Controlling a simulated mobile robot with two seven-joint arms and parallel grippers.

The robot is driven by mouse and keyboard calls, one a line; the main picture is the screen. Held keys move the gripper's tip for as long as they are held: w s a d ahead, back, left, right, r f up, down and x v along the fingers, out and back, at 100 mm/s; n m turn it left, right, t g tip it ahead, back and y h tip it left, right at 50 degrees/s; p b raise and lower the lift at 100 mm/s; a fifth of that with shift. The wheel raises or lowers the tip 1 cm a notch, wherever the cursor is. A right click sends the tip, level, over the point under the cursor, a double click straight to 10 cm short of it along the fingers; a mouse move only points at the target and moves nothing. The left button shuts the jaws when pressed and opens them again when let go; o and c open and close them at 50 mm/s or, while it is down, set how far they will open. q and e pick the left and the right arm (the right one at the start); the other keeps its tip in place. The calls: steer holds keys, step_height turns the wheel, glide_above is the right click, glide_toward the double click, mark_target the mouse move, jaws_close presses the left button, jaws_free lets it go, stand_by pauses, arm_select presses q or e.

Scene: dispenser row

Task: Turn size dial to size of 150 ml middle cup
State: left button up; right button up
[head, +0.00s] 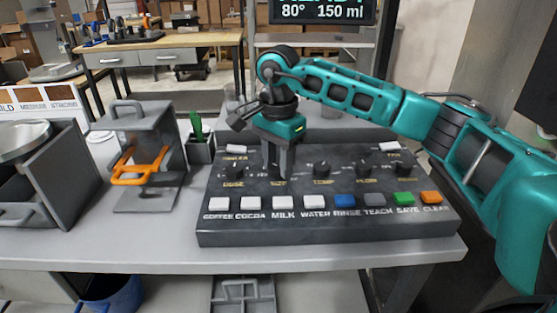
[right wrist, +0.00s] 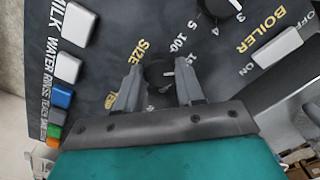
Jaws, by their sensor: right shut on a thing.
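The dark control panel (head: 330,228) stands on the table with a row of dials above a row of labelled buttons. My right gripper (head: 280,172) reaches down onto the size dial, second from the left, and largely hides it in the head view. In the right wrist view the black size dial (right wrist: 160,74) sits between the two grey fingers of my right gripper (right wrist: 159,88), which is shut on it. The SIZE label and part of a number scale, including 100, show beside it. The screen (head: 322,12) above reads 80° and 150 ml. My left gripper is not in view.
The temp dial (head: 321,169) stands right of the gripper and the dose dial (head: 235,170) left of it. The BOILER switch (right wrist: 278,47) is near the hand. A grey stand with an orange holder (head: 141,168) is left of the panel.

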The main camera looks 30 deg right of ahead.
mark_target(278, 167)
steer(key=o, duration=1.1)
steer(key=shift+c, duration=0.2)
steer(key=shift+r, duration=0.15)
step_height(278, 167, up, 13)
steer(key=p, duration=0.1)
steer(key=shift+f, duration=0.2)
